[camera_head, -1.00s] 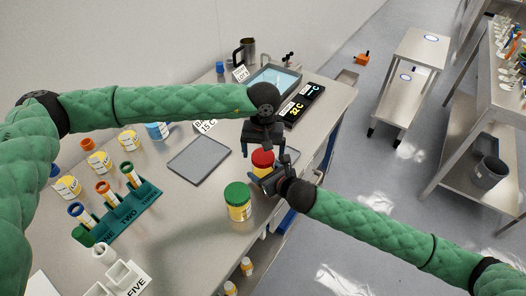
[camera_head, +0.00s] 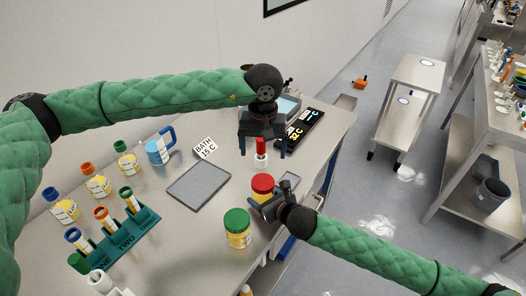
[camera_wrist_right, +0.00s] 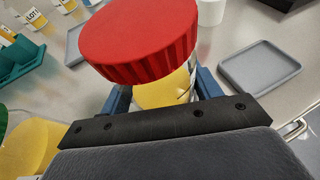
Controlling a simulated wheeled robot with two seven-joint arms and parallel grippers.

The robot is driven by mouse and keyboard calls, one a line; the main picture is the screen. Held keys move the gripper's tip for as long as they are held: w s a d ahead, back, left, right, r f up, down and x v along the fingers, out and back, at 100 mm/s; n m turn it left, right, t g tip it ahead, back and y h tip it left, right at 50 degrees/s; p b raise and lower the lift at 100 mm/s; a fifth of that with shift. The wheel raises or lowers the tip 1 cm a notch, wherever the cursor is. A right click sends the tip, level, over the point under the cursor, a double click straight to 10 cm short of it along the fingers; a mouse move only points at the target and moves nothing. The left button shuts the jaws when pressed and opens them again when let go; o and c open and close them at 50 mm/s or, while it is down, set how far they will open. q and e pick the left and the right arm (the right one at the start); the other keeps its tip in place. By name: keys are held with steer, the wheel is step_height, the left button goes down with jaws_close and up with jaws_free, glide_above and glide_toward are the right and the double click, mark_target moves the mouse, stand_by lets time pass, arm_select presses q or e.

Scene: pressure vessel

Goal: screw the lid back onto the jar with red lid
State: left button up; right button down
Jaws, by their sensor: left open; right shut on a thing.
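The jar with red lid stands near the table's right edge, its yellow-and-clear body (camera_wrist_right: 162,92) showing in the right wrist view. The red lid (camera_head: 263,183) sits on top of the jar and fills the upper middle of the right wrist view (camera_wrist_right: 140,38). How tightly it is seated I cannot tell. My right gripper (camera_head: 264,205) is shut on the jar's body below the lid, a blue finger on each side. My left gripper (camera_head: 262,152) is open, pointing down, above and behind the lid and apart from it. A small red-topped white item (camera_head: 261,150) shows between its fingers, apparently behind them.
A green-lidded jar (camera_head: 237,228) stands close to the left of my right gripper. A grey tray (camera_head: 199,186) lies further left, a test-tube rack (camera_head: 118,240) beyond. A blue mug (camera_head: 160,148) and the bath sign (camera_head: 204,148) stand behind. A smaller tray (camera_wrist_right: 260,68) lies beside the jar.

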steer(key=shift+c, duration=1.2)
jaws_free()
steer(key=b+v, duration=0.2)
steer(key=v, duration=0.3)
steer(key=shift+s+d, duration=0.3)
steer(key=shift+d, duration=0.05)
steer(key=shift+b+v, duration=0.45)
steer(key=shift+v, duration=0.5)
steer(key=shift+r, duration=0.1)
